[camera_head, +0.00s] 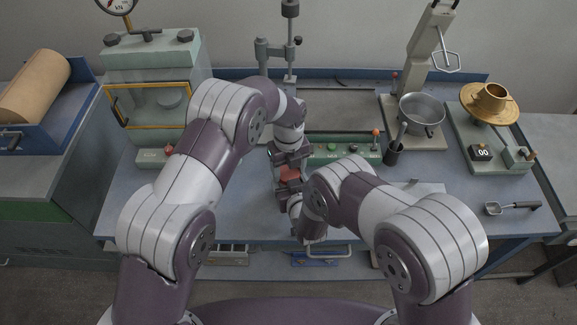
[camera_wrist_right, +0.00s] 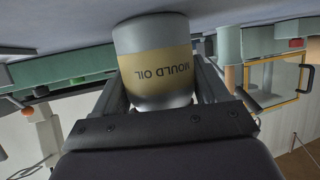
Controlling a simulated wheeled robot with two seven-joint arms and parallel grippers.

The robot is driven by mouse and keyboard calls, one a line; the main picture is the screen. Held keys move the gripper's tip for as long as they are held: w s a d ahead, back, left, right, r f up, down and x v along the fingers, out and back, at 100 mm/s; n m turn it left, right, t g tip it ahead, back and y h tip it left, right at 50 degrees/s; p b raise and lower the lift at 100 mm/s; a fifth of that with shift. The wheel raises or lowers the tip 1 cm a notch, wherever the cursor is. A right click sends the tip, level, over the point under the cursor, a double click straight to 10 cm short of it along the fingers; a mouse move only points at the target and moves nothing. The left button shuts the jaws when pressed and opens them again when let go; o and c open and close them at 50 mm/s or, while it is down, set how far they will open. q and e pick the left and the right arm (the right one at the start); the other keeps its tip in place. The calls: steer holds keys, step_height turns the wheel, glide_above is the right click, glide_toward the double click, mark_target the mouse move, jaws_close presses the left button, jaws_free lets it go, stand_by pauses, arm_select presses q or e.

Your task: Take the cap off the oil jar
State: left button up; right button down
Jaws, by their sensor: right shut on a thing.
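The oil jar (camera_wrist_right: 152,38) shows in the right wrist view as a grey cylinder with a tan band reading "MOULD OIL", upside down in this view. My right gripper (camera_wrist_right: 160,92) is shut on it, with a finger on each side. In the head view a small orange-red part (camera_head: 290,174), perhaps the cap, shows between my two grippers. My left gripper (camera_head: 290,157) is just behind and above it; its fingers are too small to tell open from shut. My right gripper (camera_head: 294,198) is in front. The arms hide most of the jar in the head view.
A press with a yellow-framed window (camera_head: 150,105) stands at the left. A green control box (camera_head: 340,154) is behind the grippers. A metal pan (camera_head: 421,115), a dark cup (camera_head: 393,153), a brass funnel-like piece (camera_head: 490,103) and a scoop (camera_head: 512,207) are at the right.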

arm_select(q)
steer(key=shift+c, duration=0.7)
steer(key=n, duration=0.6)
steer(key=shift+n, duration=0.4)
steer(key=o, duration=1.2)
steer(key=shift+m, duration=0.8)
step_height(320, 180, up, 7)
steer(key=shift+r, duration=0.2)
steer(key=c, duration=0.3)
steer(key=shift+r+m, duration=0.35)
steer(key=shift+m, duration=0.05)
step_height(320, 180, down, 8)
steer(key=shift+r, duration=0.1)
steer(key=c, duration=0.9)
steer(key=o, duration=1.2)
